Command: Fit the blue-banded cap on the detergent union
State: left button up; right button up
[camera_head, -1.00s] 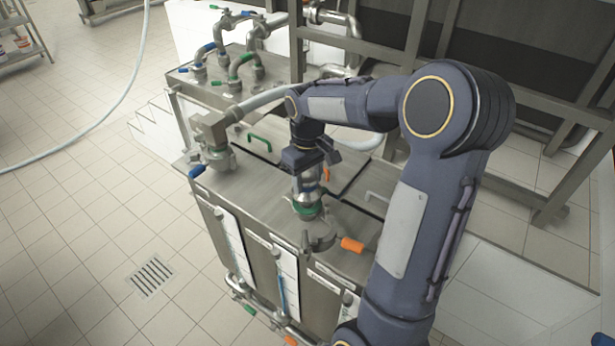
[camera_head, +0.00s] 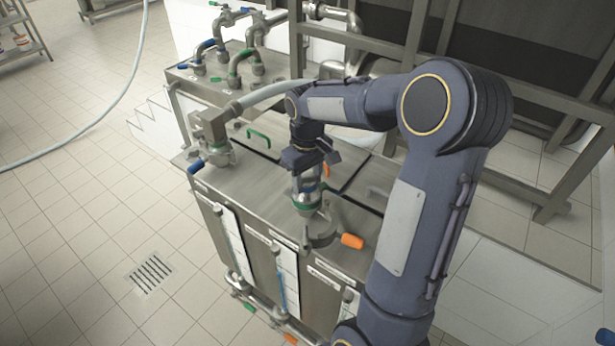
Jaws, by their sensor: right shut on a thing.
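My right gripper (camera_head: 308,162) is over the steel tank unit, pointing down and shut on a metal cap (camera_head: 305,182). A blue band shows on this cap. Directly below it is a steel union with a green band (camera_head: 304,209). The cap is in line with it, but I cannot tell if they touch. An orange-handled fitting (camera_head: 320,232) is just in front of the green band. The gripper hides part of the cap. I cannot read which union is the detergent one. My left gripper is not in view.
The tank top (camera_head: 262,192) carries a hose fitting with a blue handle (camera_head: 216,150) at left and a green lid handle (camera_head: 259,138). Valved pipes (camera_head: 240,70) stand behind. A rail frame (camera_head: 430,45) is at the back right. The tiled floor at left is open, with a drain (camera_head: 150,272).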

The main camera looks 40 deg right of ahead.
aim_at(307, 177)
jog(key=shift+f+b, duration=0.5)
jog(key=shift+f, duration=0.25)
jog(key=o, duration=1.3)
notch_tip(307, 177, up, 8)
jog(key=shift+f, duration=0.2)
notch_tip(307, 177, up, 5)
jog(key=p, duration=0.4)
jog(key=shift+r+p, duration=0.15)
jog(key=shift+p, duration=0.2)
